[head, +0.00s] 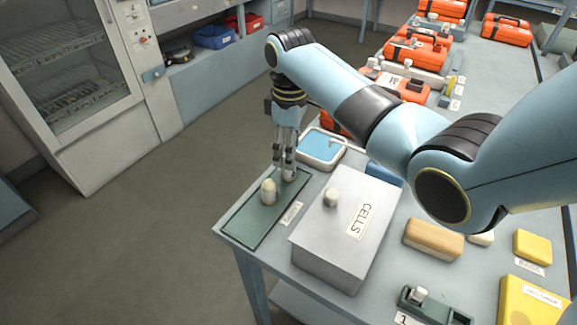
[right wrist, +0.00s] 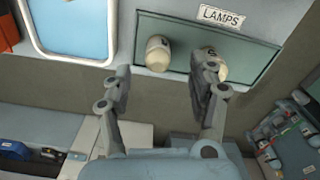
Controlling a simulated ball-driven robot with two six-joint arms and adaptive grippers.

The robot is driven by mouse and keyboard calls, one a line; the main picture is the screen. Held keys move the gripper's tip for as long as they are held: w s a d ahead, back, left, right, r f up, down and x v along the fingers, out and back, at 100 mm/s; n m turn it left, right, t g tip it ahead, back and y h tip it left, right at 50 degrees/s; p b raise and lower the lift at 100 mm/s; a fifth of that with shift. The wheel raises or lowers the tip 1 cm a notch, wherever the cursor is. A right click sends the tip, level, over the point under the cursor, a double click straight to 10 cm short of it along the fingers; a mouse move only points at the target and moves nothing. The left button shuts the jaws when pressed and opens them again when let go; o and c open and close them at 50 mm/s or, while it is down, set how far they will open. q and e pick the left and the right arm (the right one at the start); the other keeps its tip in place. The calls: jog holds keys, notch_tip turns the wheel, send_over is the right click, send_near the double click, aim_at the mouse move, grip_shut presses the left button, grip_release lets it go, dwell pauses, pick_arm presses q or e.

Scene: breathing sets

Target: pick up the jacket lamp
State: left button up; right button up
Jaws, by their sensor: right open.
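Two cream, rounded lamps stand on a dark green tray (head: 240,222) labelled LAMPS, at the near left corner of the table. The far lamp (head: 289,173) is right by the fingertips of my right gripper (head: 284,170), which points down. In the right wrist view, the open right gripper (right wrist: 168,75) has this lamp (right wrist: 158,53) showing between its fingers. The near lamp (head: 269,192) is partly hidden behind one finger there (right wrist: 222,70). Each lamp bears a dark mark too small to read, so I cannot tell which is the jacket lamp. My left gripper is out of view.
A grey box (head: 325,243) labelled CELLS, with a cream knob on top, stands right of the lamp tray. A blue-topped white tray (head: 321,147) lies behind. Orange cases (head: 415,52) line the far table. Open floor lies left of the table.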

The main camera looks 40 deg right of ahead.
aim_at(288, 176)
jog(key=shift+f, duration=0.35)
jog(key=f, duration=0.5)
jog(key=shift+w+a, duration=0.1)
jog(key=shift+w, duration=0.2)
jog(key=shift+c, duration=1.6)
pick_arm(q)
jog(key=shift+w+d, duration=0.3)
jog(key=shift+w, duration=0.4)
pick_arm(e)
grip_shut()
